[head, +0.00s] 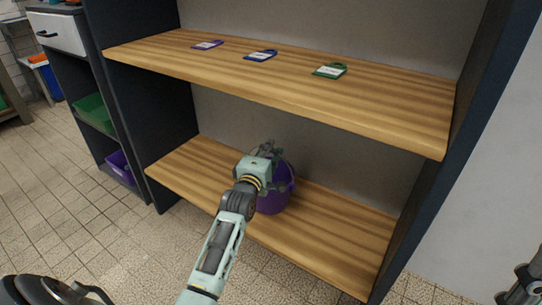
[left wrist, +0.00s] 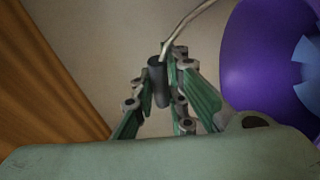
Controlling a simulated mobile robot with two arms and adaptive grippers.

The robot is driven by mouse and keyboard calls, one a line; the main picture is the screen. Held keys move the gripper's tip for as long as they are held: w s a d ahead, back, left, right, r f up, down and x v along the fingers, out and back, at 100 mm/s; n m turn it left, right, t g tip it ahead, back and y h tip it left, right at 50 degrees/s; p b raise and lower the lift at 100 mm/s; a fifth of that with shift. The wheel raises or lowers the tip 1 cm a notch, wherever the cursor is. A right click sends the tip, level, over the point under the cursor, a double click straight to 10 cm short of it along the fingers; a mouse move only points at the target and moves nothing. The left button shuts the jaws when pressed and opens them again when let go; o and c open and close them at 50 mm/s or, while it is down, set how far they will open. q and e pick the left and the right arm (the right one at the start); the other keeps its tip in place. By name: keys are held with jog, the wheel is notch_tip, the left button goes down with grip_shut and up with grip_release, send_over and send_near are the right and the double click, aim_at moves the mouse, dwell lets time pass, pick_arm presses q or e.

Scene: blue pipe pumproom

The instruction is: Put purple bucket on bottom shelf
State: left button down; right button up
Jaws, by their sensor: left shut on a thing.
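The purple bucket (head: 272,203) is upright within the lower bay of the shelf unit, over the bottom shelf (head: 325,235). Whether its base touches the board is hard to tell, as my arm covers part of it. My left gripper (head: 268,152) is above the bucket. In the left wrist view, the fingers of my left gripper (left wrist: 168,90) are shut on the dark grip of the wire handle (left wrist: 160,78). The bucket's purple wall (left wrist: 262,70) is close on the right there. A grey part at the lower right edge of the head view seems to be my right gripper (head: 525,287).
The upper shelf (head: 390,105) holds purple, blue and green tags. Dark side panels bound the bay. A cabinet at left holds a green bin (head: 95,113) and a purple bin (head: 120,167). The bottom shelf is bare on both sides of the bucket.

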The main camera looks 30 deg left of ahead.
pick_arm(q)
jog(key=shift+r, duration=0.15)
jog(key=c, duration=1.7)
grip_release()
jog(key=shift+f, duration=0.3)
jog(key=shift+c, duration=0.2)
